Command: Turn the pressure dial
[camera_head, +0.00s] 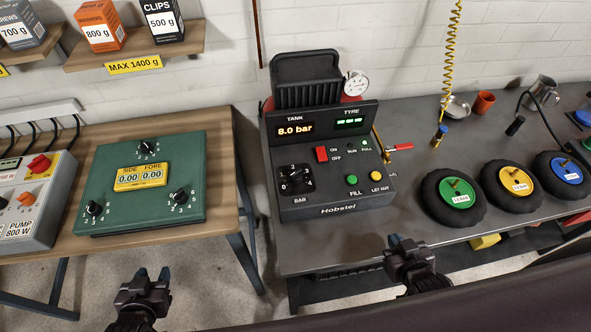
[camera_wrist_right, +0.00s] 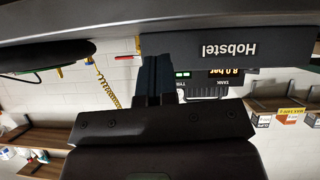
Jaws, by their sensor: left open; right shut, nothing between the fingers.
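The black Hobstel compressor (camera_head: 335,203) stands on the dark bench in the head view. Its pressure dial (camera_head: 295,180) is a black knob marked BAR with numbers around it, at the panel's left. The TANK display (camera_head: 296,130) reads 8.0 bar. My left gripper (camera_head: 152,276) is open and empty, low in front of the wooden table. My right gripper (camera_head: 406,241) is shut and empty, in front of the bench edge, below and right of the dial and apart from it. In the right wrist view, the shut fingers (camera_wrist_right: 157,80) show beside the upside-down Hobstel front (camera_wrist_right: 222,50); the dial is hidden there.
The panel also has a red switch (camera_head: 321,154), a green FILL button (camera_head: 352,180) and a yellow LET OUT button (camera_head: 376,175). Several tyres (camera_head: 433,208) lie at right. A green dial box (camera_head: 190,155) stands on the wooden table. A gap separates the tables.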

